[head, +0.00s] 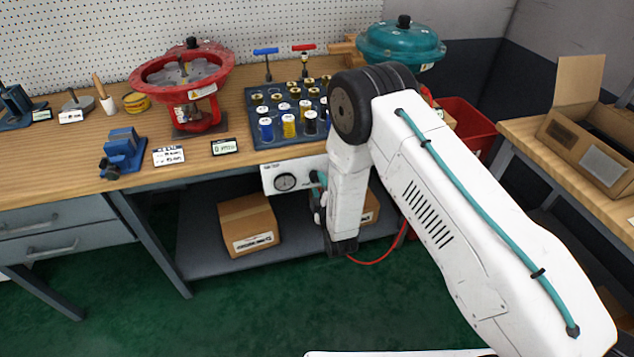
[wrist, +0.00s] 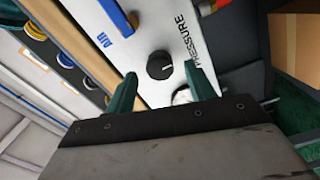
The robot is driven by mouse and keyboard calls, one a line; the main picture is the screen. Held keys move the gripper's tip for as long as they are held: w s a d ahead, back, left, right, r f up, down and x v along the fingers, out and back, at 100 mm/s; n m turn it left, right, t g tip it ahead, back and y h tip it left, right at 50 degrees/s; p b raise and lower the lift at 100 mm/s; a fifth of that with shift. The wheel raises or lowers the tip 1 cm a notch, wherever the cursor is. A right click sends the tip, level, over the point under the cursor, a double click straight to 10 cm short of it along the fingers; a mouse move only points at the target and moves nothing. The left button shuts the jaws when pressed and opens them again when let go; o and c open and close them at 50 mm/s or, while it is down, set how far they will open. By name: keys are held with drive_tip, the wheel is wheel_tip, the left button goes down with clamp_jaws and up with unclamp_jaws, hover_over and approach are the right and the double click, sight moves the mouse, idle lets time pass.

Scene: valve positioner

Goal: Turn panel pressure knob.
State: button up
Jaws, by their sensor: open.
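The white panel (head: 270,181) hangs at the front edge of the workbench, and its round gauge (head: 286,182) shows in the head view. In the wrist view the panel (wrist: 128,54) carries the word PRESSURE beside a black round knob (wrist: 160,65) with a white mark. My gripper (wrist: 163,88) is open, its two green fingers apart. The knob lies between the fingertips in the picture, a little beyond them; I cannot tell whether they touch it. In the head view my arm hides the knob.
A blue handle (wrist: 115,15) marked AIR is on the panel near the knob. Above the panel, the bench holds a tray (head: 262,136) of several fittings and a red actuator (head: 182,85). A cardboard box (head: 248,222) sits on the shelf below. A red hose (head: 380,258) hangs nearby.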

drive_tip(key=v, duration=0.5)
idle(0.4)
